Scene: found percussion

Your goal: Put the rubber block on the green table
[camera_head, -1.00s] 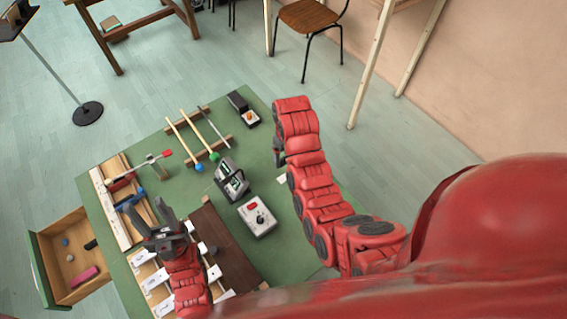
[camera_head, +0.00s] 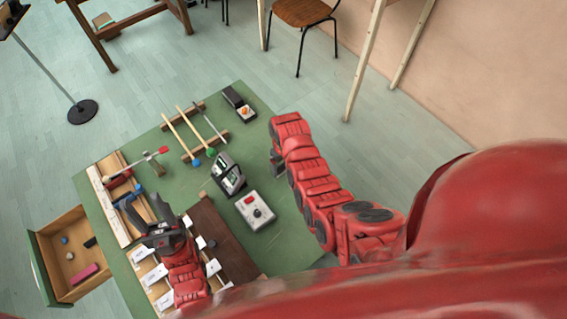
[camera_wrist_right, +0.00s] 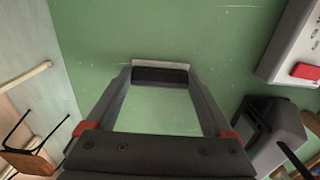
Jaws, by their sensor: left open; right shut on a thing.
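My right gripper (camera_wrist_right: 160,78) is shut on a dark block with a pale edge (camera_wrist_right: 160,75), seen between its fingertips in the right wrist view. I take this to be the rubber block, though its material cannot be told. It is over the green table (camera_wrist_right: 110,35); whether it touches the top is unclear. In the head view my right gripper (camera_head: 277,163) is at the right edge of the green table (camera_head: 180,185), and the block is hidden there. My left gripper (camera_head: 143,208) is open and empty above the table's left part, near white-labelled bars.
A grey box with a red button (camera_head: 256,210) and a dark metronome-like device (camera_head: 228,175) stand left of my right gripper. Mallets (camera_head: 180,132) lie on wooden rests behind. An open drawer (camera_head: 70,255) with small items juts out at left.

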